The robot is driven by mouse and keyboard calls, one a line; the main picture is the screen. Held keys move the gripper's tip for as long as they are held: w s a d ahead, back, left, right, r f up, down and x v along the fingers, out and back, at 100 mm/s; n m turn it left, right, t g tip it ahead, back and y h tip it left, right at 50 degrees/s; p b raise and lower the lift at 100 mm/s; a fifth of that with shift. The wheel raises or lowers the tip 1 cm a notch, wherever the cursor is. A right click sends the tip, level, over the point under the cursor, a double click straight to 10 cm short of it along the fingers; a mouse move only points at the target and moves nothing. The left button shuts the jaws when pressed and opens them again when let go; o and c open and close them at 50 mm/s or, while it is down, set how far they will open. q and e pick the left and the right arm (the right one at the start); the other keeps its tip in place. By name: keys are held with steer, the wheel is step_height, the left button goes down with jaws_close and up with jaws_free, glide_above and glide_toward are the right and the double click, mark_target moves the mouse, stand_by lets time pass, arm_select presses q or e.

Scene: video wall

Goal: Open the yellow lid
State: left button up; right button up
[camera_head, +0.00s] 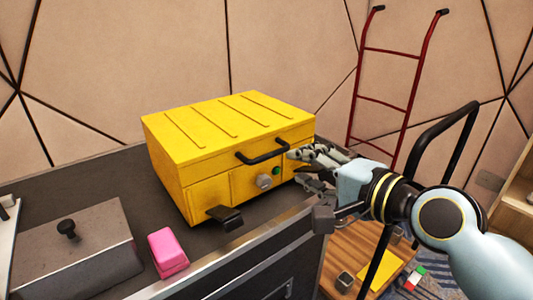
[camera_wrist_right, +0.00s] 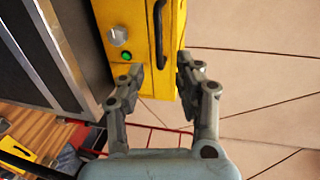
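The yellow lid (camera_head: 225,125) is the ribbed top of a yellow box (camera_head: 210,196) that stands on a dark counter; the lid is down. A black handle (camera_head: 263,149) is on the lid's front edge, and it also shows in the right wrist view (camera_wrist_right: 159,35). Below it are a grey knob (camera_head: 264,181) and a green button (camera_head: 276,171). My right gripper (camera_head: 303,160) is at the box's front right corner, right of the handle. In the right wrist view its fingers (camera_wrist_right: 160,78) are apart, with the handle's end just ahead between them. My left gripper is out of view.
A pink block (camera_head: 167,252) lies on the counter in front of the box. A grey cover with a black knob (camera_head: 78,245) is at the left. A black latch (camera_head: 224,217) sticks out low on the box front.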

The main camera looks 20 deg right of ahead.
mark_target(273, 155)
steer(key=x, duration=0.3)
steer(key=shift+w+a+f+b, duration=0.1)
steer(key=shift+w+f+b, duration=0.1)
steer(key=shift+b, duration=0.1)
steer(key=b+x, duration=0.1)
steer(key=x, duration=0.5)
steer(key=shift+w, duration=0.25)
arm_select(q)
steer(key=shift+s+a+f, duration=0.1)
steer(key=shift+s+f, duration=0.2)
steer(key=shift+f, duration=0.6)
arm_select(e)
steer(key=c, duration=0.7)
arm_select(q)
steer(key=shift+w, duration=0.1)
